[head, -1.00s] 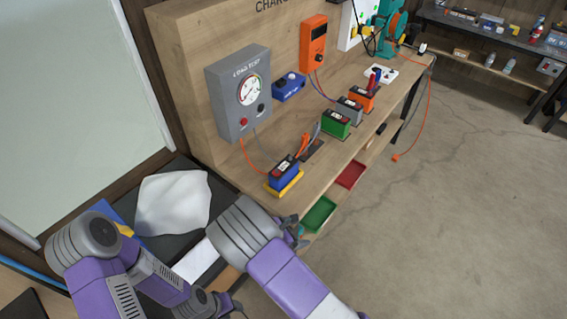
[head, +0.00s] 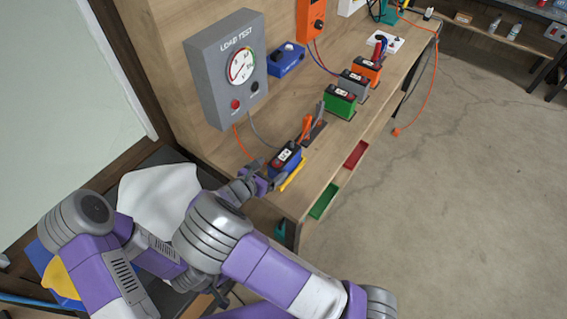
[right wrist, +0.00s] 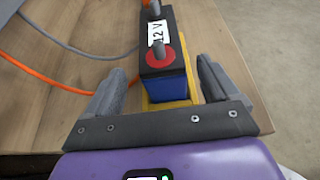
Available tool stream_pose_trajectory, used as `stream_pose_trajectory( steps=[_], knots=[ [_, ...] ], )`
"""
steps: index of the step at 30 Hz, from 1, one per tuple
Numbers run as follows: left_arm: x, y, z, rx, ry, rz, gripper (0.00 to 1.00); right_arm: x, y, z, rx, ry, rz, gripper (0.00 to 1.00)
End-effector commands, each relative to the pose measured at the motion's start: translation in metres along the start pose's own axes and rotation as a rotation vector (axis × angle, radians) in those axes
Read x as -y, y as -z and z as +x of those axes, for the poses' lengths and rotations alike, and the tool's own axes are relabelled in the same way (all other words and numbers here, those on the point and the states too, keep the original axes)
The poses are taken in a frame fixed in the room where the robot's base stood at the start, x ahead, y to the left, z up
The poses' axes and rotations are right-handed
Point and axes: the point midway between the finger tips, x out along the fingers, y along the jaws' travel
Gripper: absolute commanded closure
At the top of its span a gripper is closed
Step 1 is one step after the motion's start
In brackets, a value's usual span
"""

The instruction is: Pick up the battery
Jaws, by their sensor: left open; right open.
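The blue battery (head: 286,160) with a black top stands on a yellow base (head: 293,177) near the front end of the wooden bench. In the right wrist view the battery (right wrist: 165,90) shows a "12 V" label, a red ring and grey terminals. My right gripper (head: 258,181) is open at the near side of the battery. In the right wrist view its two fingers (right wrist: 161,75) are spread to either side of the battery, with gaps visible. My left gripper (head: 222,297) is low near the bottom of the head view, partly hidden by my right arm, open and away from the battery.
A grey load tester (head: 228,70) with orange and grey leads stands behind the battery. Orange and grey clamps (head: 308,128) are beside it. Green (head: 340,104), grey (head: 353,85) and orange (head: 368,69) batteries line the bench further back. Green (head: 323,201) and red (head: 356,155) trays sit below the edge.

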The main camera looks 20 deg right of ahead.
Motion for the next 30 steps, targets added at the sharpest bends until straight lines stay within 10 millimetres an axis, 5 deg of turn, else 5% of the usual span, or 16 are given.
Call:
stream_pose_trajectory(
  steps=[16,23,30],
  knots=[
    [0.001,0.0,0.003,0.001,0.0,0.0,0.57,0.001,0.013,0.064,0.001,0.002,0.0,0.12],
    [0.001,0.0,0.003,0.001,0.0,0.0,0.57,0.001,0.012,0.068,-0.002,0.0,0.0,0.12],
    [0.001,0.0,0.003,0.001,0.0,0.0,0.57,0.001,0.012,0.068,-0.002,0.0,0.0,0.44]
  ],
)
